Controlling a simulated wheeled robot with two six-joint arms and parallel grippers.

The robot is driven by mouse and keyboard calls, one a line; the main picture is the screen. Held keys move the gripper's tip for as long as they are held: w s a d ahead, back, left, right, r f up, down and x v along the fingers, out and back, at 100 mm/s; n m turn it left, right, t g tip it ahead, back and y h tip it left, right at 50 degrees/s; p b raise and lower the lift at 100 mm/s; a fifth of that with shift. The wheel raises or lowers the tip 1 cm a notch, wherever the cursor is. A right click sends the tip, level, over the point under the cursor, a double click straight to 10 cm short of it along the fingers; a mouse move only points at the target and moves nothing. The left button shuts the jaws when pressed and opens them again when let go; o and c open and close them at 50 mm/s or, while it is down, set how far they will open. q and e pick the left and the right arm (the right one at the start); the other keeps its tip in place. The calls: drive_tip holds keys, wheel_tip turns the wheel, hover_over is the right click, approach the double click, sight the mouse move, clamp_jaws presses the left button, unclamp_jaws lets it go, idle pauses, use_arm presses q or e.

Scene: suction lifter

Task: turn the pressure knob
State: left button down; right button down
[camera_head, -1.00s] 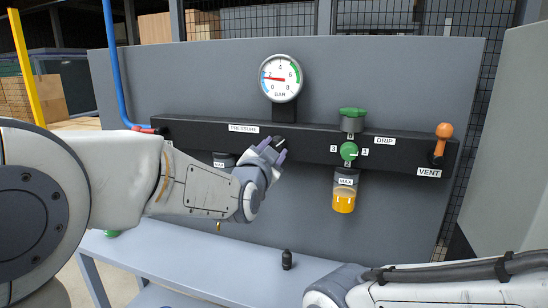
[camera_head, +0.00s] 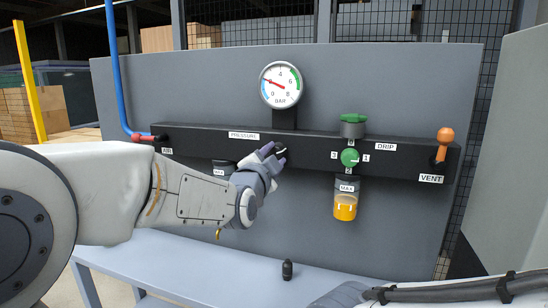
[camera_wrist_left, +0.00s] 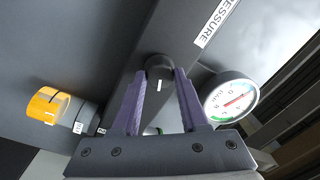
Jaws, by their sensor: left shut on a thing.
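The pressure knob is a dark round knob on the black manifold (camera_head: 310,146), beside the PRESSURE label (camera_head: 244,135). In the head view it is mostly hidden by my left gripper (camera_head: 277,152). In the left wrist view the knob (camera_wrist_left: 159,67) sits between the purple fingers of my left gripper (camera_wrist_left: 161,76), which are shut on it. The round pressure gauge (camera_head: 281,86) stands above the manifold, its red needle pointing left near 2. It also shows in the left wrist view (camera_wrist_left: 230,98). My right gripper is out of view.
A green drip knob (camera_head: 349,157) sits above a bowl of yellow oil (camera_head: 345,205). An orange vent lever (camera_head: 444,136) is at right. A small black object (camera_head: 287,269) stands on the grey bench (camera_head: 190,258).

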use_arm(q)
drive_tip(key=shift+c, duration=2.2)
unclamp_jaws()
drive_tip(key=shift+s, duration=0.1)
drive_tip(key=b+v, duration=0.2)
drive_tip(key=v, duration=0.8)
drive_tip(key=shift+s, duration=0.15)
drive_tip(key=shift+f, duration=0.15)
